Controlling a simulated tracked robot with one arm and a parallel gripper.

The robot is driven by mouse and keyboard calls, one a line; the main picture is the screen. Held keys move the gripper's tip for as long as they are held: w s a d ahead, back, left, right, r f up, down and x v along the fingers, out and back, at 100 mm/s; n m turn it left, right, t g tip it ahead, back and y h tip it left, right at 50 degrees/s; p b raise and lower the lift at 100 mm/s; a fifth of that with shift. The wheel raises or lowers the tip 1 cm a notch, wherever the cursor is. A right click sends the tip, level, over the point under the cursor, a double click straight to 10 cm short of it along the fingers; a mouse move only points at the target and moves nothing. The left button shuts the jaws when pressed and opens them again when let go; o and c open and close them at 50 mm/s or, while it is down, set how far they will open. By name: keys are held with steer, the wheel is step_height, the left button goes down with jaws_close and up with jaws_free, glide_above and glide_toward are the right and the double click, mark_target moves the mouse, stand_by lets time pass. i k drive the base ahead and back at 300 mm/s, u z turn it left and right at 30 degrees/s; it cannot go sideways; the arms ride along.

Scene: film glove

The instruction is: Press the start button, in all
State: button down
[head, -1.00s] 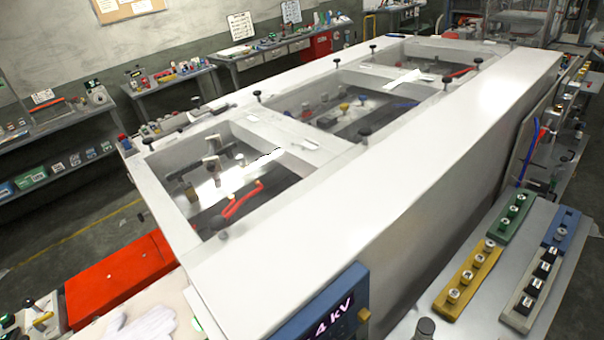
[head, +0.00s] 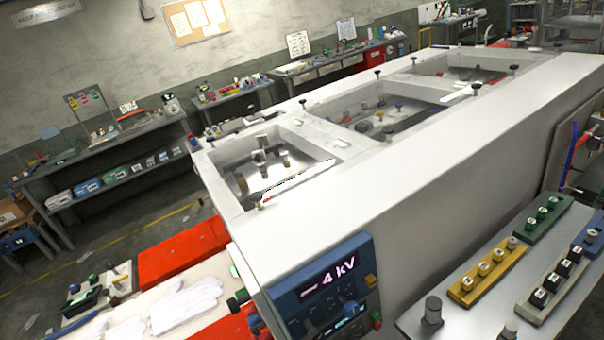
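A blue control panel (head: 325,290) is fixed to the near end of the long white machine (head: 380,195). Its display (head: 328,280) reads 4 kV. A yellow button (head: 370,281) sits at the panel's right edge. Below it is a small green button (head: 376,316) above a red one. A blue knob (head: 350,308) and a lit strip show lower on the panel. I cannot read a start label on any button. My gripper is not in view.
White gloves (head: 185,305) lie on a pale surface at lower left, beside a red box (head: 180,250). A metal bench (head: 455,322) at right holds yellow (head: 485,278), green (head: 543,218) and grey button strips. Floor is open at left.

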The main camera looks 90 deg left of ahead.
mark_target(243, 291)
steer(key=z, duration=1.65)
steer(key=k, duration=0.85)
steer(key=u, duration=2.8)
steer(key=i, duration=0.6)
steer(key=u, duration=0.2)
